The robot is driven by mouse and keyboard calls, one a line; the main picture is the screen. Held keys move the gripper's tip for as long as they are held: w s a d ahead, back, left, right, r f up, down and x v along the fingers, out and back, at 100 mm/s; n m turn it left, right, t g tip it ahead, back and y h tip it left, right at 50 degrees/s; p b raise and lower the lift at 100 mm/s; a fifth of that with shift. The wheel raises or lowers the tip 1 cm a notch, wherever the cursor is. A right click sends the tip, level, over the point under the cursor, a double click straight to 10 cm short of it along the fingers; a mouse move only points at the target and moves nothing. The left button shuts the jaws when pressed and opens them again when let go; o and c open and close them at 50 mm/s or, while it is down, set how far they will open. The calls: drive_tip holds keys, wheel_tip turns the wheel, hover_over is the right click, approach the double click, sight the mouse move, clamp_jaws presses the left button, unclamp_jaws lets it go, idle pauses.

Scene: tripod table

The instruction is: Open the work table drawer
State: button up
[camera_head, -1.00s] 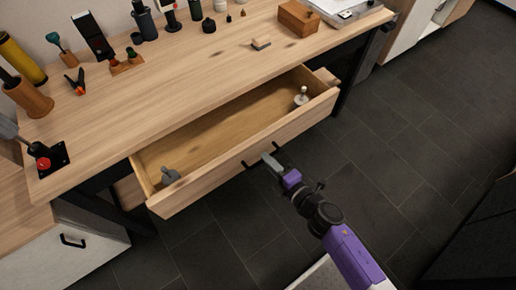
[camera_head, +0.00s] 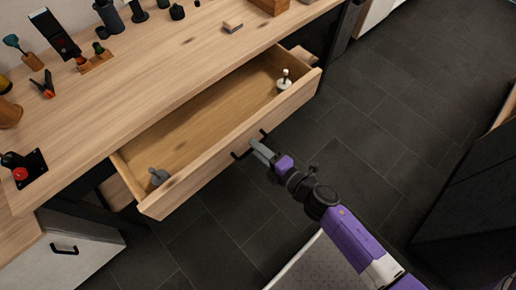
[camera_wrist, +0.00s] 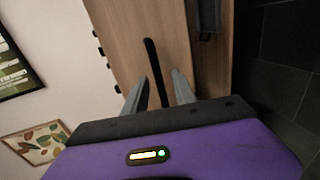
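The wooden work table (camera_head: 140,95) has its wide drawer (camera_head: 205,125) pulled well out, with the inside showing. A grey object (camera_head: 159,176) is at the drawer's left end and a white-based piece (camera_head: 284,84) at its right end. The black bar handle (camera_head: 238,154) is on the drawer front; it also shows in the wrist view (camera_wrist: 151,58). My gripper (camera_head: 256,146) is at the handle. In the wrist view its two fingers (camera_wrist: 160,77) are apart, one on each side of the bar, with gaps visible.
Tools and small items, including a wooden block (camera_head: 232,26), stand on the tabletop. A white cabinet (camera_head: 75,255) is at lower left and a dark unit (camera_head: 470,200) at right. Dark tiled floor (camera_head: 385,120) is clear in front of the drawer.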

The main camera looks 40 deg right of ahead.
drive_tip(key=v, duration=0.8)
drive_tip(key=shift+b, duration=0.4)
drive_tip(key=shift+w, duration=0.1)
drive_tip(key=s+a+r+m+p, duration=0.1)
drive_tip(key=s+a+r+m, duration=0.1)
drive_tip(key=s+r+m, duration=0.6)
drive_tip(key=s+a+r+m, duration=0.3)
drive_tip(key=s+r+m, duration=0.4)
drive_tip(key=r+m, duration=0.3)
wheel_tip(320, 180, up, 2)
drive_tip(key=shift+s+a+g+p, duration=0.25)
drive_tip(key=shift+s+g+p, duration=0.1)
drive_tip(key=shift+s+g, duration=0.05)
